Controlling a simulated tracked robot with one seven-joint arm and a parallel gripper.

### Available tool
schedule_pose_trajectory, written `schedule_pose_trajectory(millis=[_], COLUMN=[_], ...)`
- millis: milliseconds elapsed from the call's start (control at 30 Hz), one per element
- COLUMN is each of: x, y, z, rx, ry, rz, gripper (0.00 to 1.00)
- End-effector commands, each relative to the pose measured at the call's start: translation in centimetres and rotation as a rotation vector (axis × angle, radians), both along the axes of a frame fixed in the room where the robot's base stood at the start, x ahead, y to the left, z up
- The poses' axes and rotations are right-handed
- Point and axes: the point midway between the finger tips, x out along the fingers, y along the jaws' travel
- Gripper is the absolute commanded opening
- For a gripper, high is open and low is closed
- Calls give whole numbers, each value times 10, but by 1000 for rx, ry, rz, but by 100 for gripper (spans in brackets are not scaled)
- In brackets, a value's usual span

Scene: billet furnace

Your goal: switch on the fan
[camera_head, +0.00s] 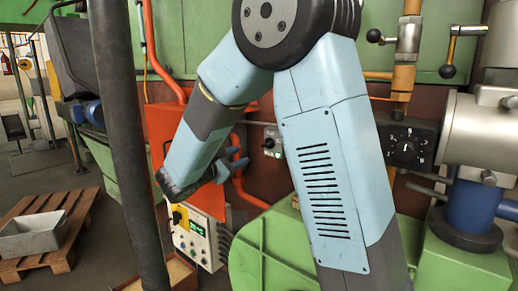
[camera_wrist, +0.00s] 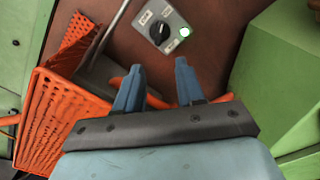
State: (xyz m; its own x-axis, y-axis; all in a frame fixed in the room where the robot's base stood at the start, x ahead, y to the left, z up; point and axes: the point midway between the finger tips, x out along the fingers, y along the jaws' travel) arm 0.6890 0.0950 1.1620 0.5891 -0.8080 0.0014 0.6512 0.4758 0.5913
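A grey switch box (camera_wrist: 163,25) with a black rotary knob (camera_wrist: 158,33), small white labels and a lit green lamp (camera_wrist: 184,32) is on the brown wall in the wrist view. A similar small grey box (camera_head: 272,142) shows between my arm links in the head view. I cannot read whether it is labelled for the fan. My gripper (camera_wrist: 158,70) is open and empty, its two blue fingers apart and pointing towards the box, below the knob in the picture. It also shows in the head view (camera_head: 238,162), left of the box. No fan is clearly recognisable.
An orange perforated guard (camera_wrist: 62,118) stands left of my gripper, and a green housing (camera_wrist: 283,75) is to the right. A control panel (camera_head: 197,240) with a green display is below my gripper. A black dial panel (camera_head: 408,147) and pipes are at right. A pallet (camera_head: 60,222) lies far left.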

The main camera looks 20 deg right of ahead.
Motion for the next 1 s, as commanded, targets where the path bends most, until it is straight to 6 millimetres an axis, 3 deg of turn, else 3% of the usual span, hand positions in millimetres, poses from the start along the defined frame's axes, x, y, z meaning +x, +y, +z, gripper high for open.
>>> schedule_pose_trajectory(millis=[600, 1000], x=[60, 74], y=[-84, -102], z=[0, 0], rx=[1, 2], ry=[0, 0], rz=[-3, -2], gripper=[38, 38])
